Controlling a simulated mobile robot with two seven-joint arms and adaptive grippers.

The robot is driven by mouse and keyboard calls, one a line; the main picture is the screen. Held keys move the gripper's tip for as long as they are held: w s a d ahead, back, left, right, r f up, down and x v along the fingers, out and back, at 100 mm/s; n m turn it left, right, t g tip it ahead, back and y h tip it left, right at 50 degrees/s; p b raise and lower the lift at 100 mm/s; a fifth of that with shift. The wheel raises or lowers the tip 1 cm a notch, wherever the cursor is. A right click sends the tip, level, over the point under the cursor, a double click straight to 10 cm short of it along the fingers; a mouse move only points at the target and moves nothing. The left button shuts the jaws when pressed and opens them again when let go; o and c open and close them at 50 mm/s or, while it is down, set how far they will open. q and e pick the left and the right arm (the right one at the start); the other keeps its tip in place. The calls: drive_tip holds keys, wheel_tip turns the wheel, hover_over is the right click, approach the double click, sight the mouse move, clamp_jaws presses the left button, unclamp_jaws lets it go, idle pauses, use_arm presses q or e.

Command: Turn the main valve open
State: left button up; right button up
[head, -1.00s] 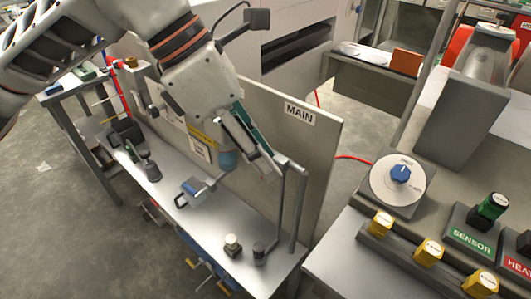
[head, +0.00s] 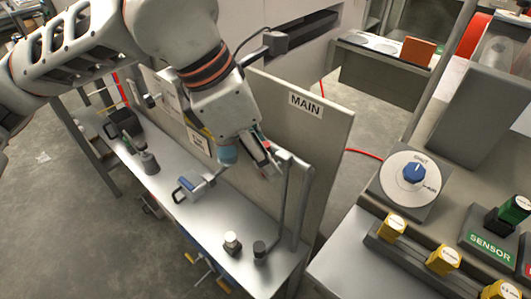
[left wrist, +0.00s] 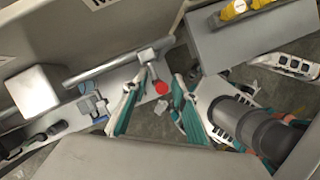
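The main valve's red-ended lever (left wrist: 161,88) shows in the left wrist view, joined to a fitting on a grey pipe (left wrist: 105,68). In the head view a small red part (head: 266,146) shows at the fingers, in front of the panel with the MAIN sign (head: 306,104). My left gripper (head: 268,162) is beside the pipe. In the wrist view its two teal fingers (left wrist: 159,98) are apart, with the red end between them. I cannot tell whether they touch it. A white and teal part with a dark cylinder (left wrist: 250,125), seemingly my right gripper, is at the right.
A blue-handled part (head: 187,186) and small posts (head: 232,242) stand on the narrow bench. An upright grey pipe (head: 282,205) is close to the gripper's right. A console with a blue dial (head: 414,173) and yellow blocks stands at the right.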

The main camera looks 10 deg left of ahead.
use_arm(q)
clamp_jaws()
drive_tip(key=shift+w+a+f+n+g+h+b, duration=0.2)
drive_tip(key=shift+w+a+g+h+b, duration=0.15)
drive_tip(key=shift+g+h, duration=0.45)
drive_tip(key=shift+w+a+f+n+g+h+b, duration=0.2)
drive_tip(key=shift+a+g+h+b, duration=0.2)
drive_tip(key=shift+h, duration=0.65)
drive_tip(key=shift+w+a+f+n+g+h+b, duration=0.1)
drive_tip(key=shift+w+a+n+g+h+b, duration=0.2)
drive_tip(key=shift+g+h, duration=0.5)
drive_tip(key=shift+a+r+h, duration=0.1)
drive_tip(key=shift+h, duration=0.15)
unclamp_jaws()
